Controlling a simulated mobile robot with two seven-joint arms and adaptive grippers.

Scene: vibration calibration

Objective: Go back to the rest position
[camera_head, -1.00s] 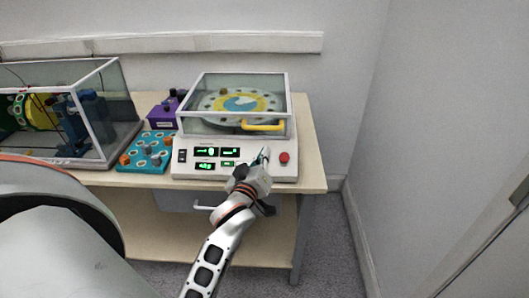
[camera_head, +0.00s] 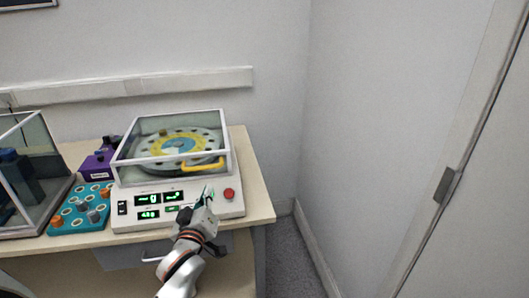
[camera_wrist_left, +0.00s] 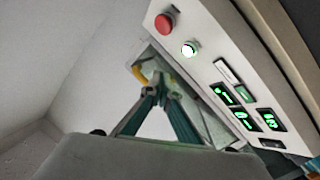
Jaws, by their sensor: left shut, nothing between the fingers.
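My left gripper (camera_head: 207,197) is in front of the control panel of a white vibration machine (camera_head: 232,207) on the table. Its fingers are shut with nothing between them, and the tips point toward the panel. In the left wrist view the closed fingers (camera_wrist_left: 160,82) show below a red button (camera_wrist_left: 165,21) and a lit white button (camera_wrist_left: 189,48). I cannot tell whether the tips touch the panel. The machine has a clear lid with a yellow handle (camera_head: 203,165) over a round plate. My right gripper is not in view.
A teal block with knobs (camera_head: 80,212) and a purple box (camera_head: 97,165) stand left of the machine. A clear-walled case (camera_head: 52,190) is at the far left. The wooden table (camera_head: 257,196) ends just right of the machine. Floor (camera_head: 290,262) and a door (camera_head: 470,220) lie further right.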

